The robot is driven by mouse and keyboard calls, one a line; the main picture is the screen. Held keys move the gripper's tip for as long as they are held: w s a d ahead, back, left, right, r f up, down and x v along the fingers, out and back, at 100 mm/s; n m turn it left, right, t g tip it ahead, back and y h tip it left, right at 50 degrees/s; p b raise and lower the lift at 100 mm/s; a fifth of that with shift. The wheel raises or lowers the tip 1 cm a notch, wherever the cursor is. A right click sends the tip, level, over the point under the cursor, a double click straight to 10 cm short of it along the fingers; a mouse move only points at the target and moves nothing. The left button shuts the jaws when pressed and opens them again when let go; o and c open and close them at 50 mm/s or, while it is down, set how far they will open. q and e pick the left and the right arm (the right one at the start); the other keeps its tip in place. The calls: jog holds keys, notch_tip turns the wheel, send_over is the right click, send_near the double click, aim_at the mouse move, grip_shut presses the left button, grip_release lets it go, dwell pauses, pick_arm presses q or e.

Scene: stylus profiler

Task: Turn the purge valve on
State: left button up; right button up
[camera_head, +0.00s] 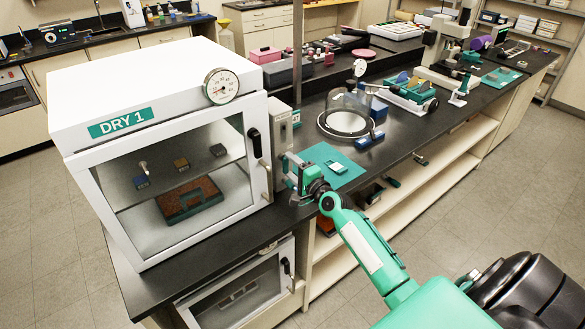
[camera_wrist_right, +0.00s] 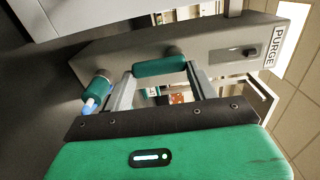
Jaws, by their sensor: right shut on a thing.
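The grey purge box (camera_head: 279,132) stands against the right side of the white DRY 1 cabinet (camera_head: 160,110). Its PURGE label and a small dark switch show in the right wrist view, where the box (camera_wrist_right: 225,48) fills the top. A teal cylindrical valve handle (camera_wrist_right: 160,66) sits at the front face of the box. My right gripper (camera_wrist_right: 160,72) is shut on this handle, one finger at each end. In the head view my right gripper (camera_head: 296,178) is beside the purge box, and the handle is mostly hidden. My left gripper is not in view.
A second teal fitting with a blue tip (camera_wrist_right: 96,92) is left of my fingers. A teal mat (camera_head: 333,168) lies on the black bench right of my gripper. A glass bell jar (camera_head: 346,115) and instruments stand farther back. The aisle floor in front is clear.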

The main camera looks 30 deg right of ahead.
jog(key=o, duration=1)
jog(key=s+d+b, duration=0.1)
jog(key=s+b, duration=0.2)
jog(key=s, duration=1)
jog(key=shift+s, duration=0.35)
jog(key=shift+f, duration=0.1)
